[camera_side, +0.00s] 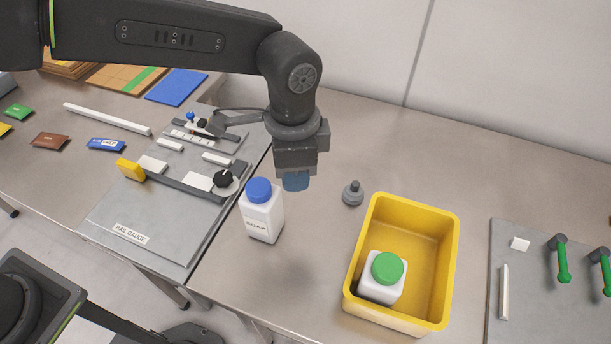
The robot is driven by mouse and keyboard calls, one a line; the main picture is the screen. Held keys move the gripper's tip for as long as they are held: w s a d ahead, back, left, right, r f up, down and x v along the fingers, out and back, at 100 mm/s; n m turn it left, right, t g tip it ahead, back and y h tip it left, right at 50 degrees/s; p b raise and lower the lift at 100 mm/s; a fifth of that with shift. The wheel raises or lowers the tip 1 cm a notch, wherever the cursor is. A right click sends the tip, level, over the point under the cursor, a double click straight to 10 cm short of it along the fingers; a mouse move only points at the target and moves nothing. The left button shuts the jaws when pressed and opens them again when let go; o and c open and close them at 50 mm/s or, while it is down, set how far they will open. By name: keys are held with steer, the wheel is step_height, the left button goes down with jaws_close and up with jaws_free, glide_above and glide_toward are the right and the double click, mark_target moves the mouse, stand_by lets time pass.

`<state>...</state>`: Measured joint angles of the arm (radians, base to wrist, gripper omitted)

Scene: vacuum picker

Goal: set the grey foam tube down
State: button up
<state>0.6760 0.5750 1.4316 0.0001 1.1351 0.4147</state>
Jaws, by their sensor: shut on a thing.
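My gripper (296,172) hangs above the table, pointing down, between the soap bottle and the small grey knobbed piece. It is shut on a short blue-grey piece (296,182), and only its lower end shows below the jaws. I cannot tell whether this piece is the grey foam tube; no other foam tube is plain to see. The piece appears clear of the table. A small dark grey knobbed piece (352,194) stands on the table to the right.
A white soap bottle (263,218) with a blue cap stands just below-left of my gripper. A yellow bin (452,262) holds a white, green-capped bottle (386,275). A rail gauge board (165,215) lies left; a grey panel with green handles (535,300) lies right. Bare table (310,270) lies between soap and bin.

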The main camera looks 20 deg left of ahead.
steer(key=w+a+f+n, duration=0.3)
steer(key=w+a, duration=0.5)
steer(key=w+a+f+n, duration=0.2)
steer(key=w+a+n, duration=0.2)
steer(key=w+a, duration=0.4)
steer(key=d+f, duration=0.2)
steer(key=d, duration=0.2)
steer(key=d+f, duration=0.2)
steer(key=d, duration=0.2)
steer(key=d+f, duration=0.3)
steer(key=shift+w+d, duration=0.3)
steer(key=shift+d, duration=0.1)
steer(key=shift+f, duration=1.95)
steer(key=shift+f, duration=0.2)
steer(key=o, duration=0.9)
